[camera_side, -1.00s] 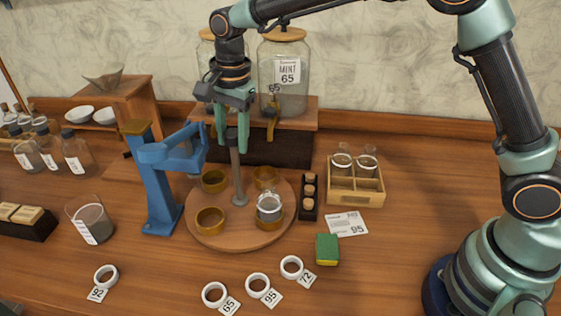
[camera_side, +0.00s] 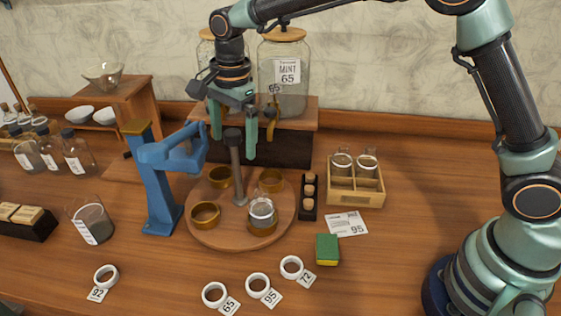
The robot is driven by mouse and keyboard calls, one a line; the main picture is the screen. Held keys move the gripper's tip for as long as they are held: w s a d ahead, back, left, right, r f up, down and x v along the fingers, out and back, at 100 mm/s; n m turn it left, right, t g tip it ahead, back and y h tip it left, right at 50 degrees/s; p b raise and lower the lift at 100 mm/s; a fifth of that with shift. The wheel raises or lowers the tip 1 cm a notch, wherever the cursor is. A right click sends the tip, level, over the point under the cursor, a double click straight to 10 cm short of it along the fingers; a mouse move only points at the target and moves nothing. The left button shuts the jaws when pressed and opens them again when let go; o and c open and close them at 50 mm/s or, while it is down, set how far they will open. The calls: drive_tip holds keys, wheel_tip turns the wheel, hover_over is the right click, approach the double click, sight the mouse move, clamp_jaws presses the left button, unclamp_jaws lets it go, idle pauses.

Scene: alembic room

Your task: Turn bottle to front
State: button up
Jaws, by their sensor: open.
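A round wooden turntable (camera_side: 230,236) carries several brass ring cups, one of them the empty front-left cup (camera_side: 205,214). A small clear glass bottle (camera_side: 262,209) stands upright in the front-right cup (camera_side: 262,227). A grey post with a dark knob (camera_side: 233,138) rises from the turntable's middle. My gripper (camera_side: 233,142) is open above the turntable, its two fingers on either side of the knob with gaps between. Whether a finger touches the post I cannot tell. A blue stand (camera_side: 160,185) with an arm reaches over the turntable's left edge.
Glass jars (camera_side: 287,80) with taps stand on a wooden shelf behind. A wooden crate (camera_side: 355,190) with small bottles, a cork rack (camera_side: 308,197) and a green sponge (camera_side: 327,249) are at right. White rings (camera_side: 257,284) with number tags lie in front. A beaker (camera_side: 92,222) stands at left.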

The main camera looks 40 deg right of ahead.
drive_tip(key=shift+r, duration=3.5)
drive_tip(key=shift+d+r, duration=0.1)
drive_tip(key=s+d+r+n+t, duration=0.35)
drive_tip(key=s+d+n, duration=0.65)
drive_tip(key=s+d, duration=0.4)
drive_tip(key=s+d+f+n+t, duration=0.1)
drive_tip(key=s+d+f+n, duration=0.2)
drive_tip(key=s+d+n, duration=0.1)
drive_tip(key=shift+s+d+f+n, duration=0.15)
drive_tip(key=shift+s+d+n, duration=0.25)
drive_tip(key=shift+n, duration=0.1)
